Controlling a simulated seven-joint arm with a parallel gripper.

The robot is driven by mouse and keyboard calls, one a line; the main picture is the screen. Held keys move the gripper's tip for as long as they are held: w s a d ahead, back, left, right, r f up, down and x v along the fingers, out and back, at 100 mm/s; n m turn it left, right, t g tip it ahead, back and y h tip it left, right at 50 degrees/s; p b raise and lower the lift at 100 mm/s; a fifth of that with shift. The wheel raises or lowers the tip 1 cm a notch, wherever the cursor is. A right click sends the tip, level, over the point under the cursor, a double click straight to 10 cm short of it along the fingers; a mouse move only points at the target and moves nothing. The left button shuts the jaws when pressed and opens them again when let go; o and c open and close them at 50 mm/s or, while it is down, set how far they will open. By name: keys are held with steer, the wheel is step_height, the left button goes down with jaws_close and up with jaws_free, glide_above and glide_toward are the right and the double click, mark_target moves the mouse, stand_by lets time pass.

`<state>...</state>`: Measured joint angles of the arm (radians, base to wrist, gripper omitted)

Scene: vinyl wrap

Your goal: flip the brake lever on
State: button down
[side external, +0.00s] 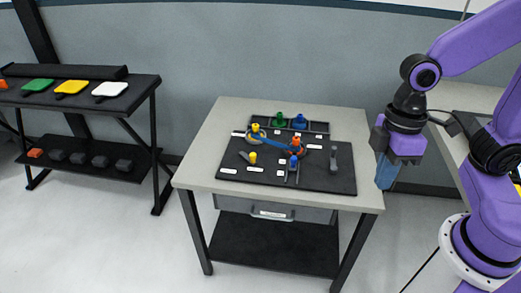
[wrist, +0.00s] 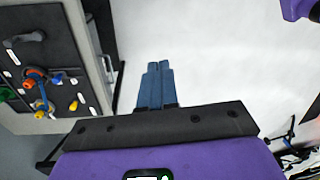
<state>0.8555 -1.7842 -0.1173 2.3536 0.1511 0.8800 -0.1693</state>
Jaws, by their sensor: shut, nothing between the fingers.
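A black board (side external: 230,165) lies on the light-topped table and carries several coloured knobs and levers with small white labels, too small to read. A grey lever-like handle (side external: 334,158) stands near the board's right edge; it also shows in the wrist view (wrist: 26,38). I cannot tell for certain which part is the brake lever, or its setting. My gripper (side external: 384,184) has blue fingers pointing down and hangs beyond the table's right edge, apart from the board. In the wrist view its fingers (wrist: 160,66) are together and empty, over bare floor.
The table (side external: 350,118) has a drawer (side external: 270,212) below its top. Behind the knobs is a tray holding a green piece (side external: 279,119) and a blue piece (side external: 300,121). A black shelf (side external: 130,92) stands at left. Floor between the table and my base is clear.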

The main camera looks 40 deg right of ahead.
steer(key=w+a+f+m+y, duration=0.2)
steer(key=w+f, duration=0.1)
steer(key=w, duration=0.8)
steer(key=w+a+f+m+y, duration=0.2)
steer(key=w+f, duration=0.1)
steer(key=w, duration=0.9)
steer(key=w+d+f+m+t, duration=0.2)
steer(key=w+d+f, duration=0.4)
steer(key=w+d, duration=0.2)
steer(key=w+d+f+m+t+y, duration=0.1)
steer(key=w+d+f+m+t, duration=0.1)
steer(key=w+d+f, duration=0.4)
steer(key=w+d, duration=0.2)
steer(key=w, duration=0.2)
steer(key=shift+w+d+m+t, duration=0.35)
steer(key=shift+w+m+t, duration=0.05)
steer(key=shift+a, duration=0.1)
